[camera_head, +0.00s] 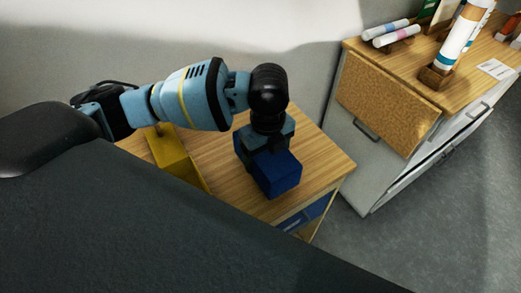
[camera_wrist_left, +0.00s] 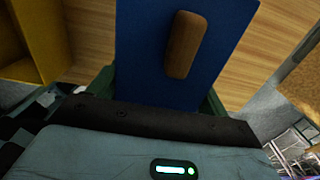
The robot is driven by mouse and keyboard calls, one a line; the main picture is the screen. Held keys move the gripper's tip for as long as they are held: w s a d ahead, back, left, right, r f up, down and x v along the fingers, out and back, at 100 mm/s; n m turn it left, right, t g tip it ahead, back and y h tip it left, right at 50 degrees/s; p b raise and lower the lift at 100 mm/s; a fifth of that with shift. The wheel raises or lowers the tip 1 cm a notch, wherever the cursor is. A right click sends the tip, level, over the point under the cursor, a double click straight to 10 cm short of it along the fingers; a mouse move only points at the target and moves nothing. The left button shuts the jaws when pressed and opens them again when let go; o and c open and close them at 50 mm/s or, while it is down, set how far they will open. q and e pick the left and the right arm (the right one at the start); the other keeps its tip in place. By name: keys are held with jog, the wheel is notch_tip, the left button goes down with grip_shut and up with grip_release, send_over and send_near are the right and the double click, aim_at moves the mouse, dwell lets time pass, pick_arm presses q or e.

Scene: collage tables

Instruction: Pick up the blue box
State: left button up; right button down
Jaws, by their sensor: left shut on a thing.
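The blue box (camera_head: 278,174) is at the right part of the wooden table (camera_head: 228,183). My left gripper (camera_head: 262,140) comes down on it from above and is shut on it. In the left wrist view the blue box (camera_wrist_left: 150,60) fills the upper middle, with a brown wooden handle (camera_wrist_left: 183,45) on its top face. The gripper's fingers (camera_wrist_left: 160,100) lie along both sides of the box. I cannot tell whether the box rests on the table or is just above it. My right gripper is not in view.
A yellow box (camera_head: 175,160) stands left of the blue one; it also shows in the left wrist view (camera_wrist_left: 45,40). A white cabinet (camera_head: 370,150) with a wooden top holding paper rolls (camera_head: 390,33) stands at the right. Grey floor lies beyond.

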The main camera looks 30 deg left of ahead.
pick_arm(q)
jog(key=s+d+r, duration=0.1)
jog(key=s+d, duration=0.4)
jog(key=d, duration=0.7)
jog(key=shift+s+d+r, duration=0.15)
jog(key=shift+s+d, duration=0.05)
jog(key=shift+d, duration=0.05)
